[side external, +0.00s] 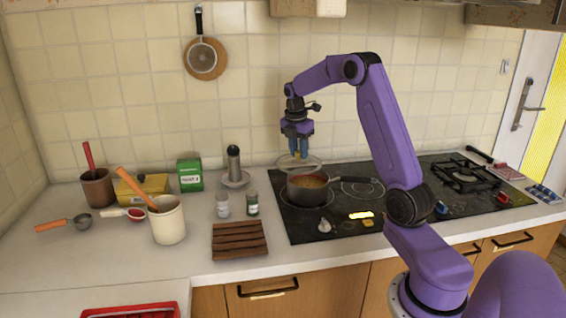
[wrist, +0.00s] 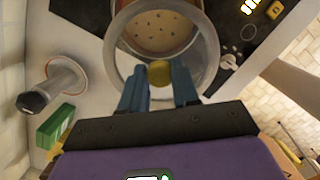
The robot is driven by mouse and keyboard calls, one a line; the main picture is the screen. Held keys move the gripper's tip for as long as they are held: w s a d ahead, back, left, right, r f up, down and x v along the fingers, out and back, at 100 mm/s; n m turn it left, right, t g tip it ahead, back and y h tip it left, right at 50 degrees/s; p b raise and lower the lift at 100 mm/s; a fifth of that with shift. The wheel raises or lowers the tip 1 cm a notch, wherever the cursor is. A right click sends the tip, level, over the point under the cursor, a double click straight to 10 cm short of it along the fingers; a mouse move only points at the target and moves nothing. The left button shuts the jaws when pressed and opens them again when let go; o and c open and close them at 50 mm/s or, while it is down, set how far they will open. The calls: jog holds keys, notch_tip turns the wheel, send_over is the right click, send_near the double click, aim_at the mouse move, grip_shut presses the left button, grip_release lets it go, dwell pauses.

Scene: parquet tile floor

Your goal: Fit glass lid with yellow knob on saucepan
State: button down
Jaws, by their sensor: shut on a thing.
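My gripper (side external: 299,152) points down and is shut on the yellow knob (wrist: 160,73) of the glass lid. The clear lid (side external: 299,163) hangs roughly level above the hob. In the side view it appears just above and slightly left of the dark saucepan (side external: 306,191), apart from it. The saucepan stands on the hob with its handle to the right and orange-brown food inside. In the wrist view my gripper (wrist: 159,90) has the knob between its blue fingers. The saucepan (wrist: 189,52) shows through and beyond the lid, off-centre toward the top of the picture.
The black hob (side external: 345,222) has knobs at its front. A pepper mill on a saucer (side external: 235,180), two spice jars (side external: 223,206), a green box (side external: 190,175) and a brown slatted board (side external: 239,240) stand to the left. A gas burner (side external: 466,176) is at right.

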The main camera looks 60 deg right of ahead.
aim_at(309, 156)
jog(key=d, duration=0.5)
jog(key=shift+s+d+f, duration=0.25)
jog(key=shift+s+f, duration=0.05)
jog(key=shift+s, duration=0.05)
jog(key=shift+f, duration=2.7)
jog(key=shift+f, duration=0.7)
jog(key=c, duration=0.8)
grip_release()
jog(key=shift+o, duration=0.2)
jog(key=shift+r, duration=0.1)
